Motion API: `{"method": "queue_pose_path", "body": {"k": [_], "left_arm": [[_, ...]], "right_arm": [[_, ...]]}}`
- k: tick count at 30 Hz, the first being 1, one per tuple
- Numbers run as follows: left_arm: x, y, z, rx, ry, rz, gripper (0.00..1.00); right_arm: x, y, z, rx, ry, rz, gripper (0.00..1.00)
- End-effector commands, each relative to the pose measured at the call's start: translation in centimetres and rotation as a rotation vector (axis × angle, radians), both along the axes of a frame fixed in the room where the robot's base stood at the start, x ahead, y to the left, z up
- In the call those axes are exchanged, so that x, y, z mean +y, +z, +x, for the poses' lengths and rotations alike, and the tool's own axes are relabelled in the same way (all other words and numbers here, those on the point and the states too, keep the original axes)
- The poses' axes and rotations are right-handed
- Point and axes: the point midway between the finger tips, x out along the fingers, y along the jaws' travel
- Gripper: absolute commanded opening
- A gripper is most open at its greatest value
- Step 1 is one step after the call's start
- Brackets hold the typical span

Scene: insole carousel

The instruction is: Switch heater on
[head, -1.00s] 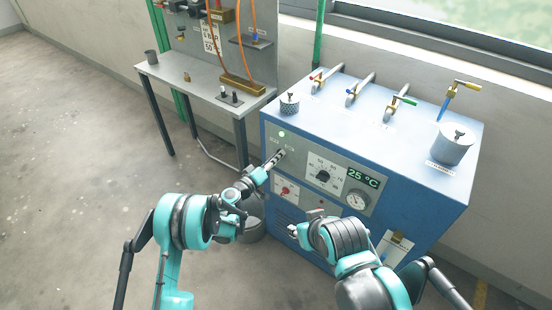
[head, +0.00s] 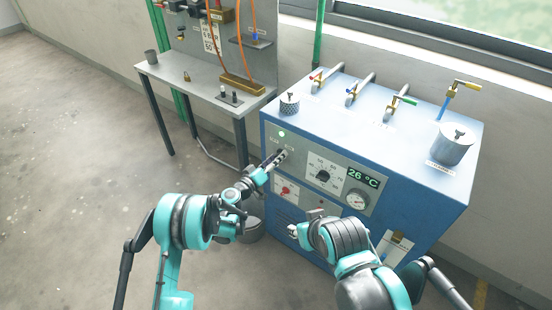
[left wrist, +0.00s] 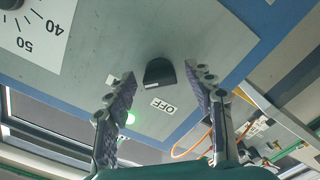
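The heater is a blue cabinet (head: 400,130) with a grey front panel. Its black switch knob (left wrist: 160,72) shows in the left wrist view, with an OFF label (left wrist: 162,105) beside it. A green lamp (head: 281,134) is lit on the panel and also shows in the left wrist view (left wrist: 130,118). The display (head: 362,177) reads 26 °C. My left gripper (head: 280,157) is at the panel and hides the knob in the head view. In the left wrist view its fingers (left wrist: 158,85) are open on either side of the knob, apart from it. My right gripper (head: 296,231) is low before the cabinet, its fingers unclear.
Several taps and a metal pot (head: 455,145) are on the cabinet top. A grey bench (head: 205,85) stands to the left. The floor at left is clear.

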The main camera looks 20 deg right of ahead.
Motion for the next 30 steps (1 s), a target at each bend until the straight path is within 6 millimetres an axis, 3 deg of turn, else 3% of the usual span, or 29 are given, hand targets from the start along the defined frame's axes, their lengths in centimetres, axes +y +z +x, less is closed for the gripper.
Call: {"method": "queue_pose_path", "body": {"k": [8, 21, 30], "left_arm": [[0.3, 0.0, -0.1, 0.001, 0.002, -0.002, 0.53], [5.4, 0.0, -4.1, 0.0, 0.002, -0.001, 0.53], [5.9, 0.0, -4.6, 0.001, 0.0, -0.001, 0.53]], "right_arm": [[0.0, 0.0, 0.0, 0.0, 0.0, 0.0, 0.36], [0.0, 0.0, 0.0, 0.0, 0.0, 0.0, 0.36], [0.0, 0.0, 0.0, 0.0, 0.0, 0.0, 0.36]]}}
